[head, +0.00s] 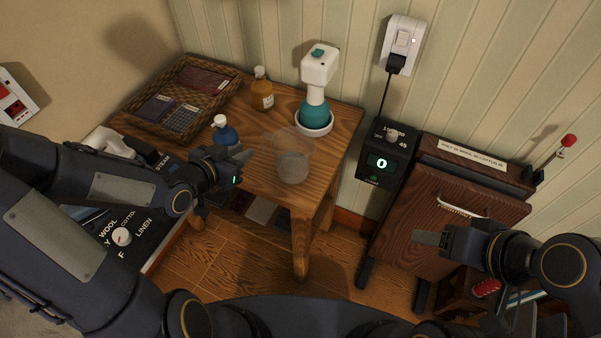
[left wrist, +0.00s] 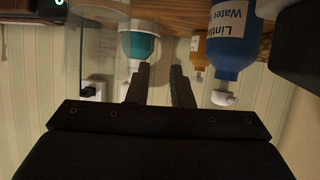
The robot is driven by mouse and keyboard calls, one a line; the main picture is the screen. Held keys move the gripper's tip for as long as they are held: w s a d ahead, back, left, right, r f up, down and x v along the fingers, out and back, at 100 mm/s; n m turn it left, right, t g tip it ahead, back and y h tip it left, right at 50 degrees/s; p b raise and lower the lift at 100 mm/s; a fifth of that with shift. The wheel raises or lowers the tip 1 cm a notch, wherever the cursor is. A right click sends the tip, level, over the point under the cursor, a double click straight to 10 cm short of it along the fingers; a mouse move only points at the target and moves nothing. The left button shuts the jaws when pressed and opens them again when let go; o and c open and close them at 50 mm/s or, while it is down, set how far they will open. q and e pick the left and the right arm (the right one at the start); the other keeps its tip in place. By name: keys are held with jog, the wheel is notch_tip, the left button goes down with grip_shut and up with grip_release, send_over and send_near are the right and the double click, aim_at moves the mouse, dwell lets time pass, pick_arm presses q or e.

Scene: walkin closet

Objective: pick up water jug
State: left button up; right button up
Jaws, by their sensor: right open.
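The water jug (head: 293,165) is a clear, see-through container. It stands upright near the front of the wooden table (head: 339,125). My left gripper (head: 241,167) is just left of the jug, apart from it, with its fingers spread and nothing between them. My right gripper (head: 425,239) is open and empty, in front of the dark wooden cabinet, far right of the jug.
A blue bottle (head: 224,133) stands close behind my left gripper. An amber bottle (head: 262,95), a white-and-teal device (head: 317,85) and a wicker tray (head: 207,76) are further back. A black box with display (head: 382,162) and a cabinet (head: 440,195) stand right of the table.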

aim_at(265, 153)
pick_arm(q)
jog(key=shift+h, duration=0.4)
jog(key=x, duration=0.4)
jog(key=p+x, duration=0.1)
jog(key=x, duration=0.3)
jog(key=shift+w+d, duration=0.2)
jog(key=shift+d, duration=0.15)
grip_shut()
jog(key=shift+r, duration=0.1)
